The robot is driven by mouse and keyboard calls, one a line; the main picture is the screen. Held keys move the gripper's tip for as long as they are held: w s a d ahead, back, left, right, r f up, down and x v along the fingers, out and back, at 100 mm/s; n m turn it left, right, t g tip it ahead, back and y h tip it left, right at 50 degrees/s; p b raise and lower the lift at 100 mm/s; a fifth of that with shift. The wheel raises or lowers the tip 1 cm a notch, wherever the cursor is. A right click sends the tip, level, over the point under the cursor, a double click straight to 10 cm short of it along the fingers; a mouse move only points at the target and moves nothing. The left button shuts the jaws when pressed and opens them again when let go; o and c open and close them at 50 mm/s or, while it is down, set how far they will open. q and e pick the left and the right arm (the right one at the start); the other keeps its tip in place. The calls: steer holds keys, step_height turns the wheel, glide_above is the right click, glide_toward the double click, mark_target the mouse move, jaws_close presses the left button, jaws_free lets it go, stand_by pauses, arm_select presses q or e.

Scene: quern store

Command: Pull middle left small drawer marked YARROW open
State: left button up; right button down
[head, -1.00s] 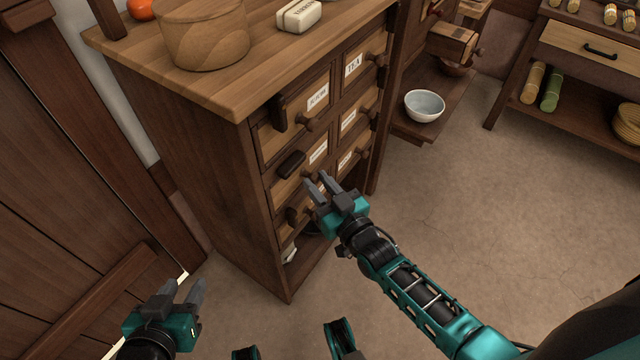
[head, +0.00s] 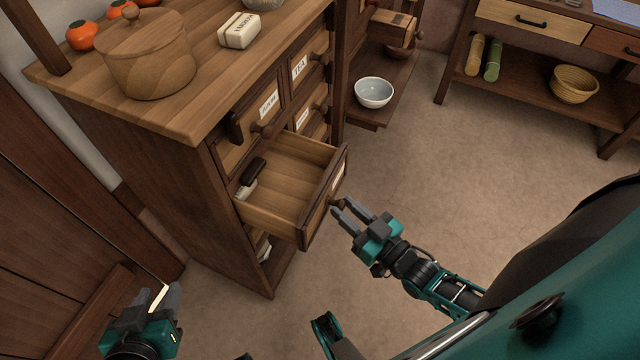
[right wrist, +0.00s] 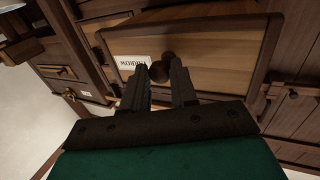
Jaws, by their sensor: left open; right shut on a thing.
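The small drawer marked YARROW (head: 322,205) is pulled well out of the left column of the cabinet, and its bare wooden inside shows in the head view. Its front with the white label (right wrist: 134,62) fills the top of the right wrist view. My right gripper (head: 346,208) is shut on the drawer's round dark knob (right wrist: 162,68), with one finger on each side of it.
The cabinet (head: 150,165) carries a round wooden pot (head: 150,65) and a labelled block (head: 239,31). A dark oblong piece (head: 252,171) shows at the drawer's left side. A white bowl (head: 373,92) stands on a low shelf behind. The floor to the right is clear.

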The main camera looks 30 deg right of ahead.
steer(key=shift+s+d+p, duration=0.15)
steer(key=shift+s+d, duration=0.65)
steer(key=shift+s, duration=0.2)
steer(key=shift+s+d+p, duration=0.15)
steer(key=shift+s+d, duration=0.6)
steer(key=shift+s, duration=0.25)
steer(key=c, duration=0.9)
jaws_free()
steer(key=v, duration=1.3)
steer(key=shift+p, duration=0.35)
steer(key=shift+a, duration=0.1)
